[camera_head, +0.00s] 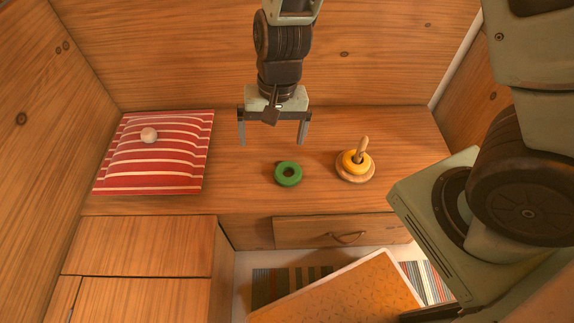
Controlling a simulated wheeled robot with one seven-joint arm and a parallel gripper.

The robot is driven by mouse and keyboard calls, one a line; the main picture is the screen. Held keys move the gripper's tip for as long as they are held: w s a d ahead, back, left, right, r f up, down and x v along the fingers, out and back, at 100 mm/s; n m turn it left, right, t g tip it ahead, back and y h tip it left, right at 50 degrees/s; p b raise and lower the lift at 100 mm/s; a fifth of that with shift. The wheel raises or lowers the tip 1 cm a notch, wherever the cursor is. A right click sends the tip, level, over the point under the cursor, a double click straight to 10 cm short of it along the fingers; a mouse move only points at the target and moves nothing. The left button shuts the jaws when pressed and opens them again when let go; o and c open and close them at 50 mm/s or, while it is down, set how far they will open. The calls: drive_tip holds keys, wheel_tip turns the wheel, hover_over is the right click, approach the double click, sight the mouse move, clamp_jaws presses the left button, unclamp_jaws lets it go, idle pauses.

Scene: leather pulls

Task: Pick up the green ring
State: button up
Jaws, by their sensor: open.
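The green ring (288,182) lies flat on the wooden bench top, near its front edge, with its hole facing up. My gripper (272,143) hangs pointing down, its two fingers spread apart and empty. In the picture it is above and slightly left of the ring, apart from it. The exact height of the fingertips over the bench cannot be told from this single view.
A ring stacker (355,172) with a yellow ring and wooden peg stands just right of the green ring. A red striped cushion (180,168) with a pale ball (149,135) lies at left. A drawer (340,232) is below the bench top (245,185).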

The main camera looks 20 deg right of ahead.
drive_tip(key=w+d+f+m+h+p, duration=0.1)
drive_tip(key=w+d+f+m+h, duration=0.1)
drive_tip(key=w+d+f+m, duration=0.3)
drive_tip(key=n+b, duration=0.1)
drive_tip(key=b, duration=0.2)
hover_over(288, 174)
drive_tip(key=shift+t, duration=0.3)
drive_tip(key=f, duration=1.2)
drive_tip(key=shift+d, duration=0.2)
drive_tip(key=shift+a+f+b, duration=0.1)
drive_tip(key=shift+f+b, duration=0.7)
drive_tip(key=shift+f, duration=2.25)
drive_tip(key=c, duration=1.1)
